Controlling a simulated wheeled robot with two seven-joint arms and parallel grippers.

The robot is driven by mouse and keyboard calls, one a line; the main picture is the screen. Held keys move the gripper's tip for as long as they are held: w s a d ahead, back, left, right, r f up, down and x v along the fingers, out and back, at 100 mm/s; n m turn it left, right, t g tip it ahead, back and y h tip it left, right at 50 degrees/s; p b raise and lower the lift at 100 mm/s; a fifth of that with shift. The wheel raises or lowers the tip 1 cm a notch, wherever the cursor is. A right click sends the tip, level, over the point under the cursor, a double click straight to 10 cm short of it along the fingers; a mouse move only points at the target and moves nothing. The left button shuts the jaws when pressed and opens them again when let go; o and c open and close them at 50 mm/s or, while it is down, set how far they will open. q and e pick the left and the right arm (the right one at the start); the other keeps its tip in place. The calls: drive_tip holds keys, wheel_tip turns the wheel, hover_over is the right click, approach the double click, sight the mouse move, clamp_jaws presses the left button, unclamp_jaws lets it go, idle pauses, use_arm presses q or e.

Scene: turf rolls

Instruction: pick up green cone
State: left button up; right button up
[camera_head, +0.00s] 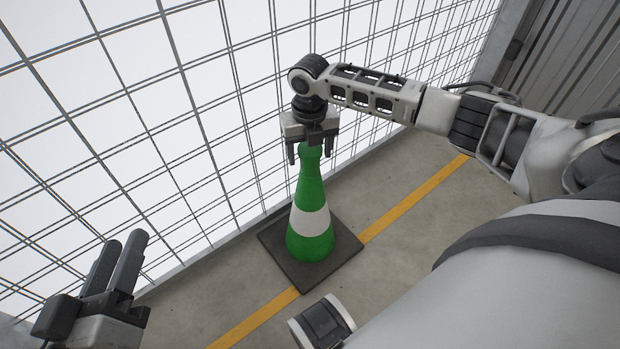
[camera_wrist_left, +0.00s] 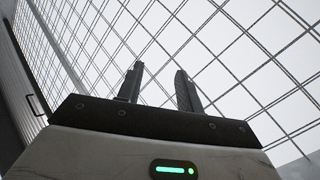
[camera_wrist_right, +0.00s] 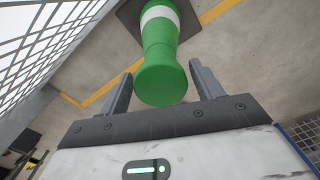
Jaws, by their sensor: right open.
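The green cone (camera_head: 309,190) with a white band stands upright on a dark square base (camera_head: 342,246) on the floor in the head view. My right gripper (camera_head: 309,150) is above the cone with its fingers pointing down on either side of the cone's top. In the right wrist view the cone (camera_wrist_right: 160,65) rises between the two open fingers (camera_wrist_right: 160,88), with a gap visible at the right finger. My left gripper (camera_head: 118,265) is at the lower left of the head view, away from the cone. Its fingers (camera_wrist_left: 158,88) are apart and empty in the left wrist view.
A wire mesh fence (camera_head: 130,110) runs close behind the cone and my right gripper. A yellow line (camera_head: 415,196) crosses the concrete floor under the cone's base. A grey corrugated wall (camera_head: 570,60) stands at the upper right. Bare floor lies right of the cone.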

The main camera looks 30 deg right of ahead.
wheel_tip(320, 180, down, 3)
drive_tip(key=shift+r+b, duration=0.15)
drive_tip(key=shift+b, duration=0.2)
drive_tip(key=shift+r, duration=0.1)
clamp_jaws()
drive_tip(key=shift+w+r, duration=0.15)
use_arm(q)
drive_tip(key=shift+w+a+r+m+t, duration=0.1)
drive_tip(key=shift+w+r+m+t, duration=0.2)
drive_tip(key=shift+w+r+t, duration=0.3)
drive_tip(key=shift+s+r, duration=0.1)
drive_tip(key=shift+r, duration=0.05)
